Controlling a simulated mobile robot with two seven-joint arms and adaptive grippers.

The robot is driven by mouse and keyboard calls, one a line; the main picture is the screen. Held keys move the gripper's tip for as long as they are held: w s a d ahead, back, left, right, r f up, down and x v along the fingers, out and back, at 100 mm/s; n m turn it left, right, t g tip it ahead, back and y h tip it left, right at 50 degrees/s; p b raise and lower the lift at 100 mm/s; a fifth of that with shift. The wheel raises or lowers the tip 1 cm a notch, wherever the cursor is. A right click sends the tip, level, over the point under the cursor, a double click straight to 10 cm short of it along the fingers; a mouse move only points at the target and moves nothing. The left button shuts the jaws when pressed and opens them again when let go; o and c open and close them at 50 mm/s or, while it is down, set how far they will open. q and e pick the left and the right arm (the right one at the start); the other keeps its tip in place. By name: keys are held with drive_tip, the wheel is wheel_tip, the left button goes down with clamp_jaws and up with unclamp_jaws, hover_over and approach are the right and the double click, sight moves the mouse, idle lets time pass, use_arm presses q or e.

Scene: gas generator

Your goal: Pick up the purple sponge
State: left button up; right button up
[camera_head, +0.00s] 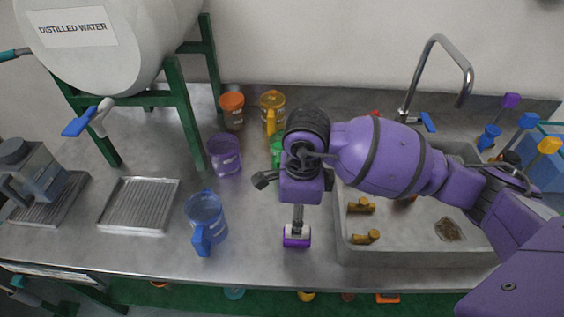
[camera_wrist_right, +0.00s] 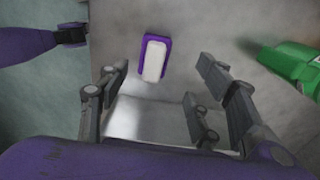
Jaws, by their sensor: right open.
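The purple sponge (camera_head: 296,241) lies on the metal counter near its front edge, left of the sink. In the right wrist view the sponge (camera_wrist_right: 153,58) shows a pale face with a purple border. My right gripper (camera_head: 297,184) is open and empty above the counter, its arm coming in from the right. In the right wrist view its spread fingers appear on both sides, with the sponge beyond them and not touched. My left gripper is not identifiable; a purple part with a dark end at that view's left may be mine.
A blue mug (camera_head: 206,217) stands left of the sponge, a purple mug (camera_head: 224,156) behind it. A green mug (camera_head: 276,151) is partly hidden by my arm; it also shows in the right wrist view (camera_wrist_right: 295,62). The sink (camera_head: 400,250) is to the right. Counter around the sponge is clear.

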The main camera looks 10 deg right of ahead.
sight(304, 241)
drive_tip(key=shift+s+d+f, duration=0.25)
drive_tip(key=shift+s+f, duration=0.1)
drive_tip(key=shift+f, duration=0.2)
drive_tip(key=shift+s+d+f, duration=0.25)
drive_tip(key=shift+s+f, duration=0.1)
drive_tip(key=shift+f, duration=0.2)
drive_tip(key=f, duration=0.5)
drive_tip(key=shift+w+a+f, duration=0.25)
drive_tip(key=shift+a, duration=0.05)
drive_tip(key=shift+c, duration=1.2)
use_arm(q)
drive_tip(key=shift+s+d, duration=0.35)
drive_tip(key=shift+s, duration=0.35)
use_arm(e)
drive_tip(key=c, duration=0.9)
drive_tip(key=shift+r, duration=0.15)
